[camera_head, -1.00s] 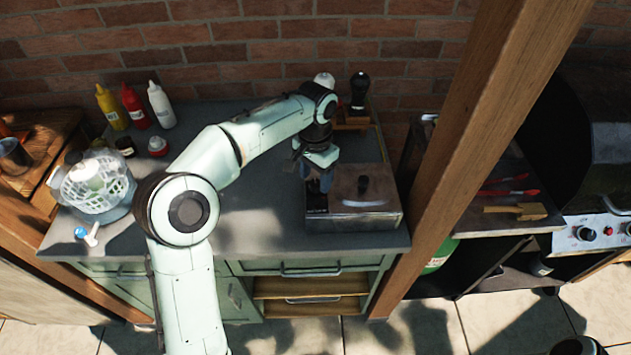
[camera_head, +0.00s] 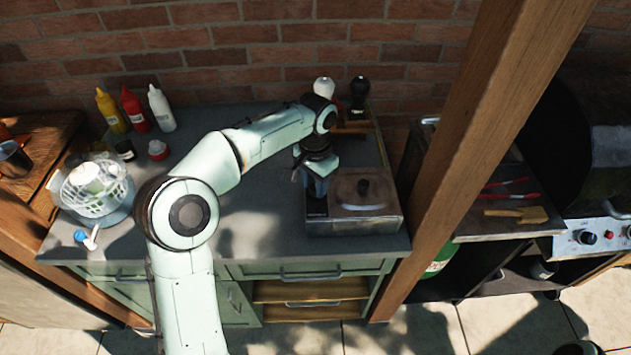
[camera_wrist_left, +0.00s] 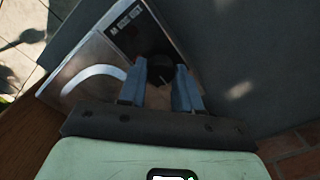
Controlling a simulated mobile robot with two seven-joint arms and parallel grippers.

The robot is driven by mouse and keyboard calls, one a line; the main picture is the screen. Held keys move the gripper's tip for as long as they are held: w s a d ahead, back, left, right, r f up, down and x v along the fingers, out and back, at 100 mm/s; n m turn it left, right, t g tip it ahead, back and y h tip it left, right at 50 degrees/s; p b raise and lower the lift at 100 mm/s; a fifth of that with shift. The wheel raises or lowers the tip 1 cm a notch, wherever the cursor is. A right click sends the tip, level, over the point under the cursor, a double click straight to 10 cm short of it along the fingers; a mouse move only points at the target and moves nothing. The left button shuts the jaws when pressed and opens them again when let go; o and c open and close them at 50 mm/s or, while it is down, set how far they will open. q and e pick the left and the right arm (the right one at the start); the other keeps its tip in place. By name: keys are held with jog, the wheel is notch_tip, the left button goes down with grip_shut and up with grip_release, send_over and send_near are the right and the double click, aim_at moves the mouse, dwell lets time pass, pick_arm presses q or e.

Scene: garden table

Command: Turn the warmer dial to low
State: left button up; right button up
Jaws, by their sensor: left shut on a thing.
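The warmer (camera_head: 366,220) is a low metal box on the right part of the counter, with a lidded top and a dark knob on the lid. In the left wrist view its dark control panel (camera_wrist_left: 128,26) shows small pale markings, and the black dial (camera_wrist_left: 156,68) lies between my fingers. My left gripper (camera_wrist_left: 161,85) is shut on the dial, reaching down over the left end of the warmer; in the head view the gripper (camera_head: 317,188) hides the dial. The dial's setting is too small to read. My right gripper is not in view.
Mustard (camera_head: 111,110), ketchup (camera_head: 134,109) and white (camera_head: 161,107) bottles stand at the counter's back left, near a white basket (camera_head: 97,187). White (camera_head: 324,87) and black (camera_head: 359,95) shakers stand behind the warmer. A wooden post (camera_head: 470,160) rises to the right.

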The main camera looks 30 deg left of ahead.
pick_arm(q)
jog(key=m+p, duration=0.2)
jog(key=m, duration=0.3)
jog(key=shift+r, duration=0.15)
jog(key=m+p, duration=0.1)
jog(key=m, duration=0.2)
jog(key=shift+m, duration=0.3)
jog(key=shift+m+p, duration=0.5)
jog(key=shift+m, duration=0.8)
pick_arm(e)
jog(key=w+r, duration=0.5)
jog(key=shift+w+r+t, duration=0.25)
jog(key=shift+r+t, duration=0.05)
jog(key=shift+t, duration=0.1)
pick_arm(q)
jog(key=shift+f, duration=0.2)
jog(key=o, duration=1.1)
jog(key=shift+c, duration=0.2)
jog(key=shift+r, duration=0.1)
notch_tip(320, 180, up, 13)
jog(key=shift+r, duration=0.15)
